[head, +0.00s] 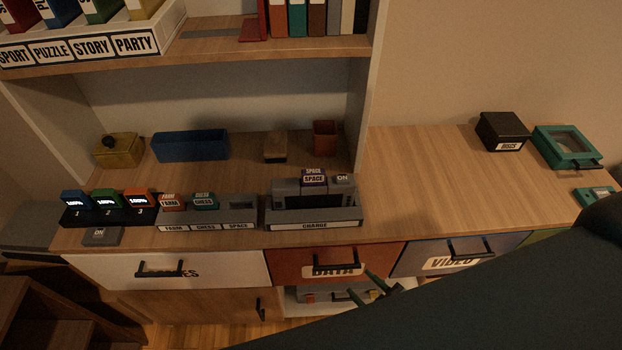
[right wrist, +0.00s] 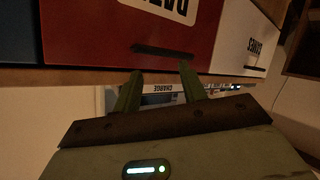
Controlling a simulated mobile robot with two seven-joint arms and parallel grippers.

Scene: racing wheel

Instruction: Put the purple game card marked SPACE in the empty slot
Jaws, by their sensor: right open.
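My right gripper (head: 372,283) is open and empty, in front of the drawers and below the dock. Its fingers also show in the right wrist view (right wrist: 159,80). My left gripper is out of view.
A black base (head: 105,217) with several numbered blocks stands left of the holder. A black box (head: 503,131) and a teal frame (head: 568,147) sit at the right. Drawer handles (head: 337,268) protrude near my right gripper.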

